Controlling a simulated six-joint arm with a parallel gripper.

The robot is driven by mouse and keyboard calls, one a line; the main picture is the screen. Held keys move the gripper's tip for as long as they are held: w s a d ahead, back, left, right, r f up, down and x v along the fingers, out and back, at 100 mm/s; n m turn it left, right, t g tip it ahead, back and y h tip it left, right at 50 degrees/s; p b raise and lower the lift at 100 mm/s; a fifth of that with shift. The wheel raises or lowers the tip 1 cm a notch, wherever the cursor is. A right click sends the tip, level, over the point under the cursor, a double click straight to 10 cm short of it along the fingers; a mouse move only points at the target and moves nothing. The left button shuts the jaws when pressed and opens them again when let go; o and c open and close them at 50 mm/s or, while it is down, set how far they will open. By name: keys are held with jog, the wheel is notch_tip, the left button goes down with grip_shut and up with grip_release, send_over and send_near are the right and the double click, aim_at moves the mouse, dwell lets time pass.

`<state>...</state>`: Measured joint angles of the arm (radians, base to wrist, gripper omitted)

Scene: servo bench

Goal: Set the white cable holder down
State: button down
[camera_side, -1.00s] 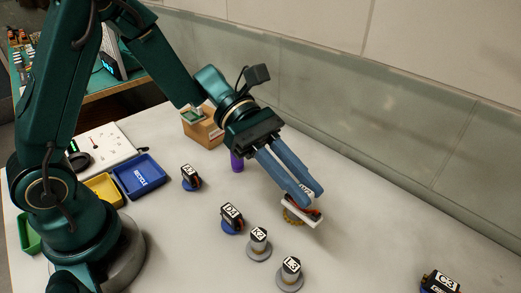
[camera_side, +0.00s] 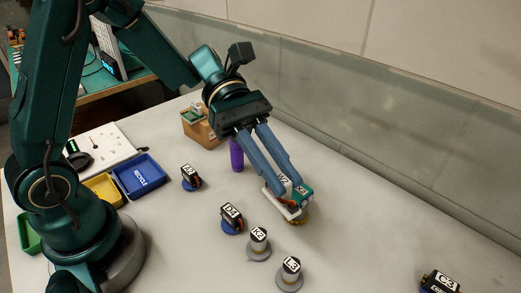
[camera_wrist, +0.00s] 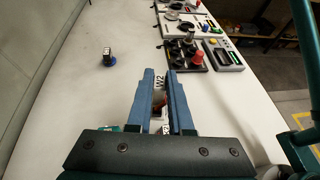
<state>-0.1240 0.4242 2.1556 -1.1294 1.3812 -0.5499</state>
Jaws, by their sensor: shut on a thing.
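The white cable holder (camera_side: 284,209) is between the fingers of my gripper (camera_side: 288,187) in the side view. My gripper is shut on it, fingers pointing down and to the right. A white piece with a black-lettered label (camera_wrist: 158,84) shows between the fingers in the wrist view, with a bit of red below it. A small teal labelled block (camera_side: 303,195) shows at the fingertips. A yellow round part (camera_side: 297,221) lies just below the holder. I cannot tell whether the holder touches it or the bench.
Servos D4 (camera_side: 231,218) and M (camera_side: 190,178), posts K2 (camera_side: 259,243) and L3 (camera_side: 290,274), and servo C3 (camera_side: 438,283) stand around. A purple cylinder (camera_side: 237,155) and a cardboard box (camera_side: 200,127) stand behind. A blue tray (camera_side: 140,176) is left. The right bench is mostly clear.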

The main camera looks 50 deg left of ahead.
jog(key=s+a+f+m+g+y, duration=0.3)
jog(key=a+m, duration=0.1)
jog(key=a, duration=0.2)
jog(key=s+a+f+m+g+y, duration=0.3)
jog(key=s+a+m+g+y, duration=0.1)
jog(key=a, duration=0.3)
jog(key=s+a+f+m+g+y, duration=0.3)
jog(key=a+m+g+y, duration=0.1)
jog(key=a+m, duration=0.2)
jog(key=shift+s+a+f, duration=0.15)
jog(key=shift+a, duration=0.45)
jog(key=s+a+r+m+t+y, duration=0.1)
jog(key=a+r+m+t+y, duration=0.35)
jog(key=a+m, duration=0.35)
jog(key=s+a+r+m+t+y, duration=0.1)
jog(key=a+r+m+t+y, duration=0.4)
jog(key=a, duration=0.5)
jog(key=s+a+r+m+t+y, duration=0.1)
jog(key=a+r+m+t+y, duration=0.25)
jog(key=a+m+y, duration=0.4)
jog(key=shift+h, duration=0.6)
jog(key=w+f, duration=0.3)
jog(key=f, duration=0.1)
jog(key=w+f, duration=0.8)
jog(key=f, duration=0.1)
jog(key=shift+w+d, duration=0.15)
jog(key=shift+d, duration=0.25)
jog(key=shift+w+f, duration=0.15)
jog(key=shift+f, duration=1.95)
